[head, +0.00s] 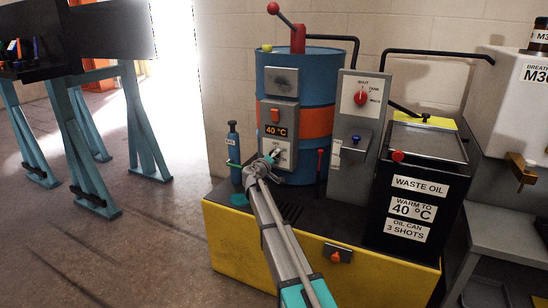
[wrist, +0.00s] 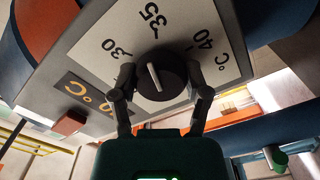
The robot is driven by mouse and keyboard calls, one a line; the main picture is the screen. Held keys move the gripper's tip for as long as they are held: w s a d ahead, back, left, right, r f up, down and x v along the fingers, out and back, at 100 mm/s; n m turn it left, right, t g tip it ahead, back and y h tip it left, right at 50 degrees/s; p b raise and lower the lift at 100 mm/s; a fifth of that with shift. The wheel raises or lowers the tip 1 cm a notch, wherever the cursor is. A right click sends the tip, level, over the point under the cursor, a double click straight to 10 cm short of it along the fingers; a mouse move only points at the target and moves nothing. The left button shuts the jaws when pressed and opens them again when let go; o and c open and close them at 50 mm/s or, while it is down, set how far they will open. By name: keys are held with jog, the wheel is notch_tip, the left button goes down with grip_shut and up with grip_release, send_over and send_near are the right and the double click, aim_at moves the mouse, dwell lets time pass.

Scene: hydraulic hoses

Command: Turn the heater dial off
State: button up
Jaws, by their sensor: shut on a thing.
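The heater dial (wrist: 160,76) is a round black knob with a white pointer line, on a pale plate marked 30, 35 and 40 °C in the wrist view. The line lies roughly along the direction of the 35 mark, slightly tilted; which end points is unclear. My gripper (wrist: 161,88) has one finger on each side of the knob and is shut on it. In the head view my gripper (head: 270,157) reaches the lower plate of the heater panel (head: 280,108) and partly hides the dial. The panel's display (head: 276,130) reads 40 °C in orange.
The panel is on a blue drum (head: 330,85) with an orange band. A blue bottle (head: 234,150) stands left of my gripper. Right are a grey valve panel (head: 350,140) and a black waste oil box (head: 410,215). A yellow base (head: 225,235) carries them.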

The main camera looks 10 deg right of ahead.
jog(key=n, duration=0.5)
jog(key=shift+n, duration=0.4)
jog(key=n, duration=0.5)
jog(key=shift+w+r, duration=0.1)
jog(key=n, duration=0.5)
jog(key=shift+n, duration=0.4)
jog(key=n, duration=0.5)
jog(key=shift+n, duration=0.3)
jog(key=o, duration=1.1)
jog(key=shift+s+a, duration=0.1)
jog(key=shift+s, duration=0.1)
